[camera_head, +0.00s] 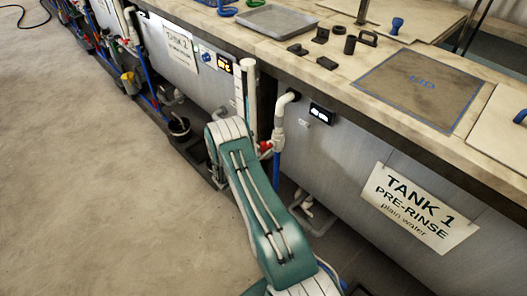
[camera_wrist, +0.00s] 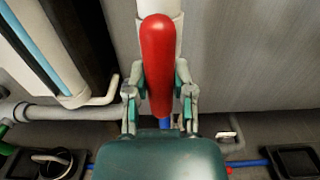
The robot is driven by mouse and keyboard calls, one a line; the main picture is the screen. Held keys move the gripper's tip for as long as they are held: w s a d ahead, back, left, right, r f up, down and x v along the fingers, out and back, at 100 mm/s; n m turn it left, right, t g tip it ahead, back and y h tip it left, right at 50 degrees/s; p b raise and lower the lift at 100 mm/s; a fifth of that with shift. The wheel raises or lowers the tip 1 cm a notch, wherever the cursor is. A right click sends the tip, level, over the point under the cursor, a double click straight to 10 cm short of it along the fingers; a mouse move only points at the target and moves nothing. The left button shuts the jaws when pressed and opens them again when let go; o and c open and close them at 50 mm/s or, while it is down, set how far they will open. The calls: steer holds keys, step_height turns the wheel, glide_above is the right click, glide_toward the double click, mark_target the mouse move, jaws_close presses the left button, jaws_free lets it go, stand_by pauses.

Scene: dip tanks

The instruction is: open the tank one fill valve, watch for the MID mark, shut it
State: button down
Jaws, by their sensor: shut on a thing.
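The red fill valve handle (camera_wrist: 157,60) stands in the middle of the wrist view, running up and down in the picture, in front of a white pipe. My gripper (camera_wrist: 160,98) is shut on it, with one finger on each side. In the head view only a small red part of the valve (camera_head: 265,148) shows beside my arm, which hides the gripper. The tank one sign (camera_head: 415,208) is on the grey tank front to the right. A white upright strip (camera_head: 240,92) stands left of the valve; no MID mark can be read.
A white elbow pipe (camera_head: 286,104) and blue pipe (camera_head: 277,170) run beside the valve. A small lit display (camera_head: 321,113) is on the tank front. Loose black parts (camera_head: 326,62) lie on the bench top. The floor at the left (camera_head: 90,180) is clear.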

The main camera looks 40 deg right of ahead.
steer(key=shift+c, duration=2.4)
jaws_free()
steer(key=a, duration=1.2)
steer(key=shift+s, duration=0.4)
